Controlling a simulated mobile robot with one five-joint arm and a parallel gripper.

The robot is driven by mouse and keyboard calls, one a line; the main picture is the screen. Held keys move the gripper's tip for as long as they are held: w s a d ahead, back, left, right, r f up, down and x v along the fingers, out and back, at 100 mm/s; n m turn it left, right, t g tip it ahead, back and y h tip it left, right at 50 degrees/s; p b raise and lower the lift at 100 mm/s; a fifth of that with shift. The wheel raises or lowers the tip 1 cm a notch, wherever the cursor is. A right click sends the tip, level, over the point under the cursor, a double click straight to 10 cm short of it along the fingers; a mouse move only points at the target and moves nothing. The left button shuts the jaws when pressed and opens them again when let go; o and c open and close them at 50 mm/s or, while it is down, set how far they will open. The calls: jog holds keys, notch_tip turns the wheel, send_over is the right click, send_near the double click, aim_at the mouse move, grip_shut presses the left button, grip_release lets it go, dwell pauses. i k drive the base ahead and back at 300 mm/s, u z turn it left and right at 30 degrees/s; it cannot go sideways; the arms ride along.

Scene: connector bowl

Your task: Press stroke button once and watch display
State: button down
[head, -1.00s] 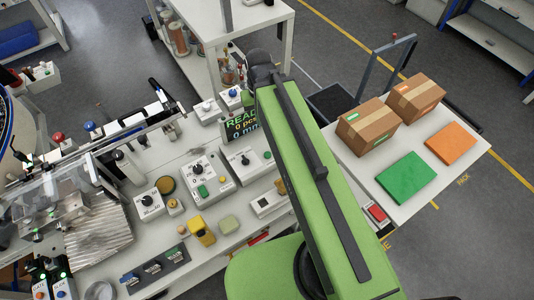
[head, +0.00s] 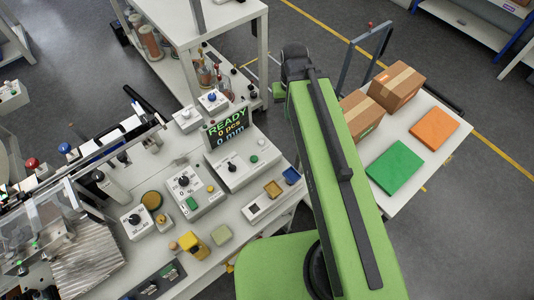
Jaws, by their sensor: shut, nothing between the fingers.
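The display (head: 226,128) stands upright at the back of the bench and reads "READY", "0 pcs" and "0 mm". Its control box (head: 233,172) in front has a black knob and a small green button (head: 254,158). A white box with a blue button (head: 212,97) stands just behind the display. A box with a dial (head: 185,182) and a green button (head: 192,203) is to the left. I cannot read which is the stroke button. My green arm rises across the right of the bench; my gripper is not visible.
A clear guard and metal plate (head: 90,258) fill the left of the bench. A side table at right holds cartons (head: 397,87), a green mat (head: 394,167) and an orange mat (head: 434,130).

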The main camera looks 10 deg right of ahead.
aim_at(254, 159)
jog(key=z, duration=0.25)
jog(key=k, duration=1.65)
jog(key=u, duration=1.35)
jog(key=i, duration=1)
jog(key=u, duration=0.05)
